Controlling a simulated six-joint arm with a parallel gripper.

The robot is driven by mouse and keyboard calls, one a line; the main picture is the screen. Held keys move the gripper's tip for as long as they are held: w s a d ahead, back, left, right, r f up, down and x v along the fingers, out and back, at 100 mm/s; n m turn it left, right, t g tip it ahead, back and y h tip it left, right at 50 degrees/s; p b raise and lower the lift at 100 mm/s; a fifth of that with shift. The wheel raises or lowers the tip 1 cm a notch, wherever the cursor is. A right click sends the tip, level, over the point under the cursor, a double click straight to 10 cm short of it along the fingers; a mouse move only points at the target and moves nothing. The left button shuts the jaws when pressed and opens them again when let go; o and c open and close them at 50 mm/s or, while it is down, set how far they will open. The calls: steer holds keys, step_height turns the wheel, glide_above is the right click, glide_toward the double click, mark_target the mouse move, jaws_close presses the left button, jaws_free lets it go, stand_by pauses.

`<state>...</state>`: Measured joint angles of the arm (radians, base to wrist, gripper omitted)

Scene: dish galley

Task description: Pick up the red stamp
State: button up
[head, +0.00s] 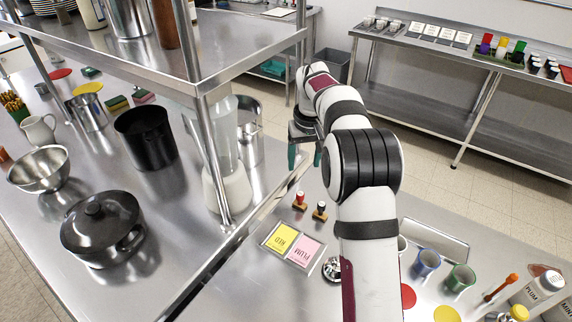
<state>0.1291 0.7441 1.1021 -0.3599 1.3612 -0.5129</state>
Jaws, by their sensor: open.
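The red stamp (300,198), with a red knob on a wooden base, stands upright on the steel counter (262,222) just right of the shelf post. A similar stamp with a dark knob (320,208) stands close to its right. My gripper (305,157) has teal fingertips and shows above and beyond the stamps in the head view. It is open, with nothing seen between its fingers. It is apart from the red stamp. Part of the gripper is hidden behind my own arm.
A yellow card marked RED (280,238) and a pink card marked PLUM (305,251) lie in front of the stamps. A steel shelf post (215,150) and a clear-topped blender-like vessel (228,185) stand left. Blue (427,262) and green (460,277) cups stand right of my arm.

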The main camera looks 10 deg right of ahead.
mark_target(300, 193)
steer(key=w+f, duration=0.1)
steer(key=f, duration=0.4)
steer(key=w+f, duration=0.1)
steer(key=f, duration=0.4)
steer(key=w+f, duration=0.1)
steer(key=f, duration=0.5)
steer(key=shift+d, duration=0.15)
jaws_close()
